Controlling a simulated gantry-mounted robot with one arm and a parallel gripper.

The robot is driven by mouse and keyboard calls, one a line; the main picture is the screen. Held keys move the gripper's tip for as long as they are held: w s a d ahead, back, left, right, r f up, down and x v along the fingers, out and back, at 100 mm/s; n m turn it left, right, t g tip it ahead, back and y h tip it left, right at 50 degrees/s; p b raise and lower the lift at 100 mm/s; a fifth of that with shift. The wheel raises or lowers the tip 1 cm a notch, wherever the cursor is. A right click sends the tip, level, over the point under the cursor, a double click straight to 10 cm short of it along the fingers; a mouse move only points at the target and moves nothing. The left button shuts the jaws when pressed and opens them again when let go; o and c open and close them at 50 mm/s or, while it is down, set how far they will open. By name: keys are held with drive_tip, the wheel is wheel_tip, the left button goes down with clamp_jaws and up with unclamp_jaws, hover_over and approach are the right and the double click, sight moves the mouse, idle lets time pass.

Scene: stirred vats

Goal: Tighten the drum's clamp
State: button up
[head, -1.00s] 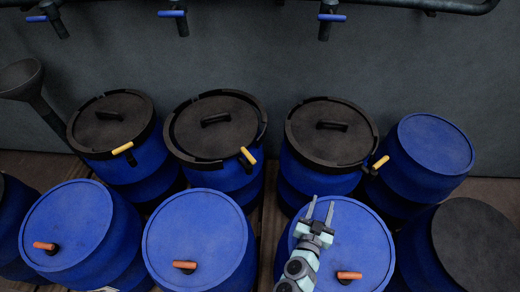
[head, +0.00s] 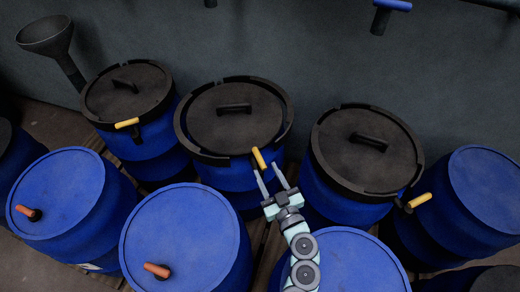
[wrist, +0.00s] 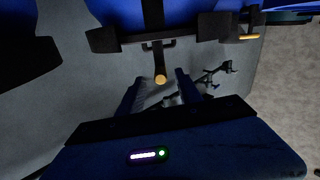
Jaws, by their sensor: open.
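Three blue drums at the back have black lids, black clamp rings and yellow-tipped levers. The middle drum's clamp ring (head: 182,140) carries a lever with a yellow handle (head: 258,158) that sticks out at the front right. My gripper (head: 264,169) is open, its two fingertips just in front of and below that handle. In the wrist view, a yellow handle end (wrist: 160,79) shows between my open fingers (wrist: 158,88), seen nearly end-on. I cannot tell whether the fingers touch it. The left drum's handle (head: 127,123) and right drum's handle (head: 420,200) are apart from my gripper.
Blue-lidded drums stand in front, some with orange handles (head: 157,270). A dark funnel (head: 45,35) is at the back left. A blue-handled tap (head: 392,6) hangs at the top right. The right drum (head: 318,185) stands close beside my gripper.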

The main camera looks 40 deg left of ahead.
sight(256, 149)
drive_tip(key=x, duration=0.9)
drive_tip(key=shift+a, duration=0.2)
clamp_jaws()
